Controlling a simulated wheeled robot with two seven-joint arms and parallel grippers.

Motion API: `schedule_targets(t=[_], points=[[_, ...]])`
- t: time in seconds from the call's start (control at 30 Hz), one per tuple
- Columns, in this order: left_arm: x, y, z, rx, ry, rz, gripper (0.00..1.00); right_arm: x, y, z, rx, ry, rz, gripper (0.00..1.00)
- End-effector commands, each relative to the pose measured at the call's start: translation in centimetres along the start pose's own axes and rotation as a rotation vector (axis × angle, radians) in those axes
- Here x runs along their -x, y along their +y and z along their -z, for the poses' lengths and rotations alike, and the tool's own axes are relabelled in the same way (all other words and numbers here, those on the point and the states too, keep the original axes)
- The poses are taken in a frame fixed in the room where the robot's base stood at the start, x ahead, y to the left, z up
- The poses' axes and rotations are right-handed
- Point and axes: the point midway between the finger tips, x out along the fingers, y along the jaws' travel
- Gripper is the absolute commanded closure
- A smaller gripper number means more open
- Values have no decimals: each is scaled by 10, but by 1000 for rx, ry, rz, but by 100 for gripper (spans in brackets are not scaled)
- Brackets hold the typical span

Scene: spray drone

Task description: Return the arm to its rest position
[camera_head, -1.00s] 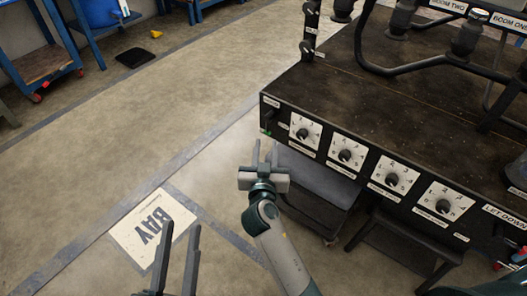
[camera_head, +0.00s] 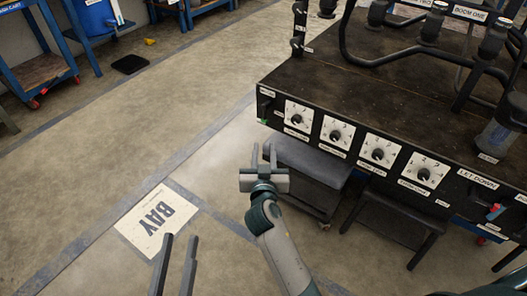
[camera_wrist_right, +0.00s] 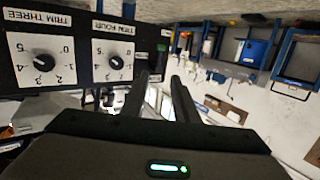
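My left gripper (camera_head: 181,240) is at the bottom left of the head view, over the floor. Its two fingers stand apart with nothing between them. My right gripper (camera_head: 264,150) is near the middle of the head view, close to the lower left corner of the black console (camera_head: 410,88). Its fingers are parted and empty. In the right wrist view the two dark fingers (camera_wrist_right: 158,76) also show a gap. Trim dials, such as one white dial (camera_head: 335,134), line the console's front. No contact between the right gripper and the console can be made out.
A dark stool (camera_head: 310,163) stands under the console, just right of my right gripper. A floor sign reading BAY (camera_head: 157,220) lies at left. A blue cart (camera_head: 42,62) and a black mat (camera_head: 130,64) are at the back left. The left floor is mostly clear.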

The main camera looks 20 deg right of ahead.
Motion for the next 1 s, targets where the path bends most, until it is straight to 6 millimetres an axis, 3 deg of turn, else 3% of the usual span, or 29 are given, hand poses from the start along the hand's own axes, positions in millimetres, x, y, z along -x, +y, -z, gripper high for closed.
schedule_targets(t=[0.37, 0.57, 0.67, 0.77, 1.0], points=[[0, 0, 0, 0, 1, 0, 69, 1, 0, 0, 1, 0, 2, 73], [0, 0, 0, 0, 1, 0, 69, 17, -5, -9, 16, -3, 66, 73], [0, 0, 0, 0, 1, 0, 69, 39, -12, -17, 32, 2, 147, 73], [0, 0, 0, 0, 1, 0, 69, 74, -22, -23, 45, 20, 260, 73], [0, 0, 0, 0, 1, 0, 69, 184, -38, -8, 21, 132, 526, 73]])
